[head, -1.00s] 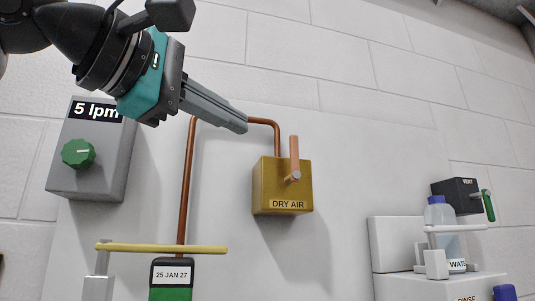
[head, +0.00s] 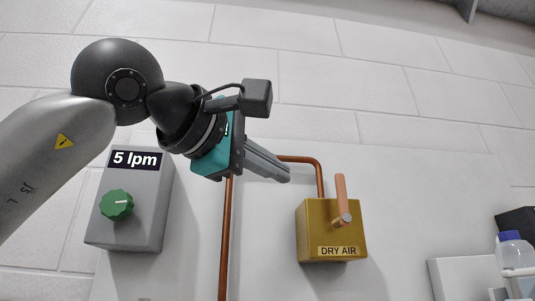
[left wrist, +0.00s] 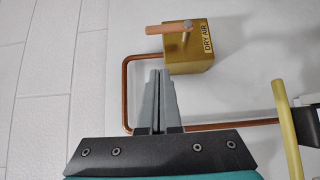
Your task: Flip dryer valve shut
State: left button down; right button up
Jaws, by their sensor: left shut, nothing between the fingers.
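The dry air valve is a brass box (head: 331,232) labelled DRY AIR, fixed to the white panel. Its copper-coloured lever (head: 341,198) points up from a pivot on the box's front in the head view. In the left wrist view the box (left wrist: 188,62) is at the top and the lever (left wrist: 167,29) points left. My left gripper (head: 287,174) is shut and empty, up and to the left of the box, apart from the lever. Its fingers (left wrist: 158,75) also show in the left wrist view, below the box. My right gripper is not in view.
A copper pipe (head: 227,240) runs to the valve behind my gripper. A grey box (head: 136,232) with a green knob (head: 117,204) and a 5 lpm label is at left. A yellow bar (left wrist: 288,125) is at right in the wrist view. A bottle (head: 514,252) stands at far right.

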aim_at(342, 199)
pick_arm(q)
jog(key=w+d+p, duration=0.2)
jog(key=w+d, duration=0.2)
jog(key=d, duration=0.3)
jog(key=shift+d+p, duration=0.35)
